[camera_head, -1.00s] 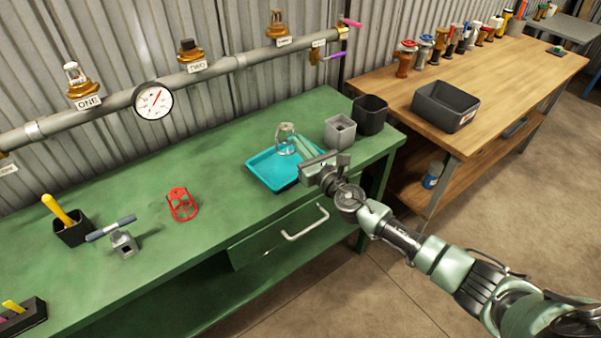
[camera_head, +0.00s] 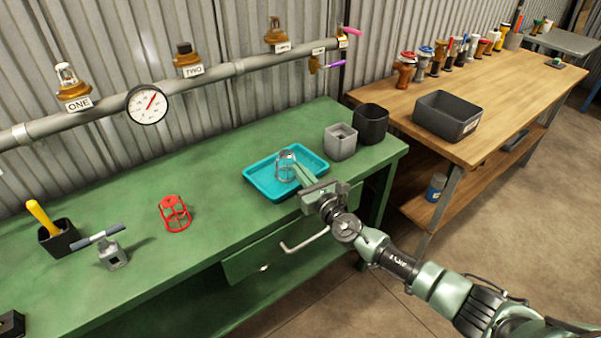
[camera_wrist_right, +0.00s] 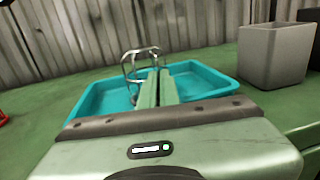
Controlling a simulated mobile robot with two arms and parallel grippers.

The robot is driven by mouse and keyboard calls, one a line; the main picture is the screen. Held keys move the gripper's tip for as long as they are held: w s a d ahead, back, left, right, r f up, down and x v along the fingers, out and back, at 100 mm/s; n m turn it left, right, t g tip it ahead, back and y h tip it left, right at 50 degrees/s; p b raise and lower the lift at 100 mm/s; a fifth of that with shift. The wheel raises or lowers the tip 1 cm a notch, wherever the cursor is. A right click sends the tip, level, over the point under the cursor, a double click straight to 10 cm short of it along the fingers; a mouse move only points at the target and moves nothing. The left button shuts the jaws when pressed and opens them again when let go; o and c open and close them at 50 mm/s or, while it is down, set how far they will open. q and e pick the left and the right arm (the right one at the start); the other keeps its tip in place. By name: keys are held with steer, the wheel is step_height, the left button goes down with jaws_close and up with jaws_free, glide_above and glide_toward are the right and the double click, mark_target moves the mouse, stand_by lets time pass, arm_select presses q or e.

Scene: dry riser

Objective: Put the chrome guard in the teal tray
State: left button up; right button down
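The chrome guard (camera_head: 286,160), a small wire cage, is upright within the outline of the teal tray (camera_head: 262,187) on the green bench. My right gripper (camera_head: 300,172) reaches in from the lower right. Its pale green fingers are close together at the guard's wire. In the right wrist view the guard (camera_wrist_right: 128,68) shows at the fingertips (camera_wrist_right: 157,75), above the teal tray (camera_wrist_right: 90,101). I cannot tell whether the guard's base touches the tray floor. My left gripper is not in view.
A red wire guard (camera_head: 175,213) and a grey T-handled tool (camera_head: 112,256) are on the bench's left half. A grey cup (camera_head: 340,142) and black cup (camera_head: 371,124) stand right of the tray. A pipe with a gauge (camera_head: 147,104) runs along the wall behind.

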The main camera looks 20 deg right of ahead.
steer(key=shift+s+f+b, duration=0.15)
steer(key=shift+f+b, duration=0.25)
steer(key=shift+f, duration=0.15)
steer(key=c, duration=1.8)
jaws_free()
steer(key=shift+o, duration=0.6)
steer(key=shift+s+a+f, duration=0.1)
steer(key=shift+f, duration=0.15)
steer(key=shift+r, duration=0.1)
steer(key=shift+r+p, duration=0.3)
steer(key=shift+p, duration=0.2)
steer(key=shift+r+p, duration=0.4)
steer(key=shift+p, duration=0.1)
steer(key=v, duration=1.1)
steer(key=shift+s+d+r, duration=0.2)
steer(key=shift+s+d, duration=0.05)
steer(key=shift+s, duration=0.05)
